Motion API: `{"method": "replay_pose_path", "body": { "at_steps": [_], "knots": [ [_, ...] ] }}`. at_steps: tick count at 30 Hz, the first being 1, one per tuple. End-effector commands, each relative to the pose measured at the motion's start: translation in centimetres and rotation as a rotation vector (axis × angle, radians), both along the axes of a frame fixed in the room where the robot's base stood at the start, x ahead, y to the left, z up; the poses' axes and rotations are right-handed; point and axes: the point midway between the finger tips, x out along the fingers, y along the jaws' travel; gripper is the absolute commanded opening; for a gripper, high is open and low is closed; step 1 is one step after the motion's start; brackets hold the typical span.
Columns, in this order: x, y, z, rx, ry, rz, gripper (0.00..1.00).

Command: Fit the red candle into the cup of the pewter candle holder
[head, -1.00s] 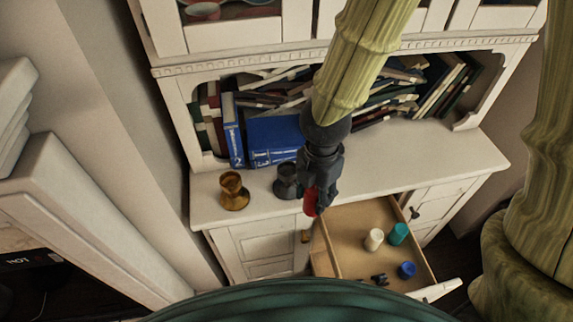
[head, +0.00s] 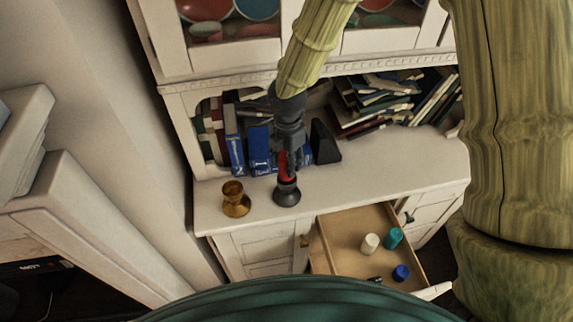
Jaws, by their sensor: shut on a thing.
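The red candle (head: 284,166) is upright in my gripper (head: 287,160), which is shut on it. Only a narrow strip of red shows between the dark fingers. The dark grey pewter candle holder (head: 287,194) stands on the white counter of the cabinet, directly under the gripper. The candle's lower end is at the holder's cup; I cannot tell whether it is inside the cup or just above it, since the fingers hide part of it.
A brass candle holder (head: 236,200) stands left of the pewter one. Blue books (head: 259,150) and a black wedge-shaped object (head: 323,142) are behind. The open drawer (head: 340,240) below holds white (head: 369,244), teal (head: 393,238) and blue (head: 401,272) candles. The counter's right side (head: 400,165) is clear.

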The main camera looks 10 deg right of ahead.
Motion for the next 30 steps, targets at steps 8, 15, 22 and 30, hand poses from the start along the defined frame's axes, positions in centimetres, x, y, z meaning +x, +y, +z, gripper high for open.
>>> {"method": "replay_pose_path", "body": {
  "at_steps": [8, 15, 22, 30],
  "knots": [
    [0.1, 0.0, -1.2, -0.001, 0.002, 0.001, 0.14],
    [0.1, 0.1, -3.3, 0.000, 0.001, 0.001, 0.14],
    [0.1, 0.1, -3.6, 0.001, 0.001, 0.000, 0.43],
    [0.1, 0.1, -3.6, 0.001, 0.001, 0.000, 0.63]
  ]
}}
